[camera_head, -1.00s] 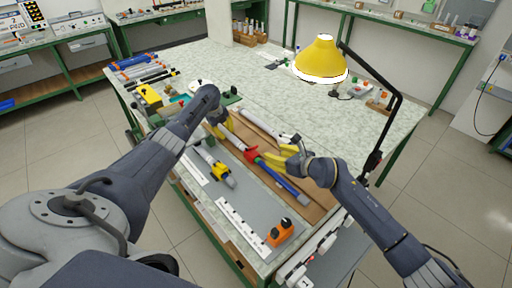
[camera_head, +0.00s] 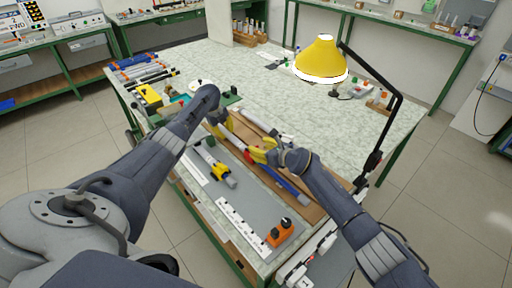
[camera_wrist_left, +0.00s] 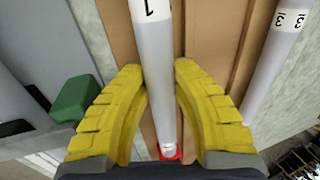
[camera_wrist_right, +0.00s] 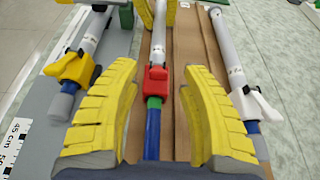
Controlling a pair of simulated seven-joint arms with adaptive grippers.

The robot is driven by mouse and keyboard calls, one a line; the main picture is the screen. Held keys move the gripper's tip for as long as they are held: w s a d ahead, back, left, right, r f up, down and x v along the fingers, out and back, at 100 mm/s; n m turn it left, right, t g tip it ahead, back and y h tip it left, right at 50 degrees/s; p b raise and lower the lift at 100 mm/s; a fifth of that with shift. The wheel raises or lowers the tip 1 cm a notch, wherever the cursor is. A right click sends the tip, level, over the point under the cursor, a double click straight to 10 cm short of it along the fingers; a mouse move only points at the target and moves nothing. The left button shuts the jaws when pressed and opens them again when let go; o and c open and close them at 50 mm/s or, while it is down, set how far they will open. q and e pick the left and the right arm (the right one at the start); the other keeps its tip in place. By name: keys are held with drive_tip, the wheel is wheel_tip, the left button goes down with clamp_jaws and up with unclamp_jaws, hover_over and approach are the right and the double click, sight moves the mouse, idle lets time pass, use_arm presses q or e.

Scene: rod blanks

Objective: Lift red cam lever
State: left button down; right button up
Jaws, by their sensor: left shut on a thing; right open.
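The red cam lever (camera_wrist_right: 157,78) sits on the middle rod, between the grey tube (camera_wrist_right: 158,40) and a green ring (camera_wrist_right: 153,103) with a blue section (camera_wrist_right: 152,135) beyond. My left gripper (camera_wrist_left: 161,78) is shut on the grey tube, which carries a black mark. My right gripper (camera_wrist_right: 160,72) is open, its yellow fingers on either side of the rod around the lever. I cannot tell whether they touch it.
A rod with a yellow clamp (camera_wrist_right: 75,66) lies to the left, and a rod with a white lever (camera_wrist_right: 255,103) to the right. A white scale (camera_head: 240,226) and an orange block (camera_head: 280,232) are near the front edge. A yellow lamp (camera_head: 321,58) stands behind on the right.

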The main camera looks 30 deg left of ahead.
drive_tip(key=shift+x, duration=1.1)
drive_tip(key=shift+c, duration=0.5)
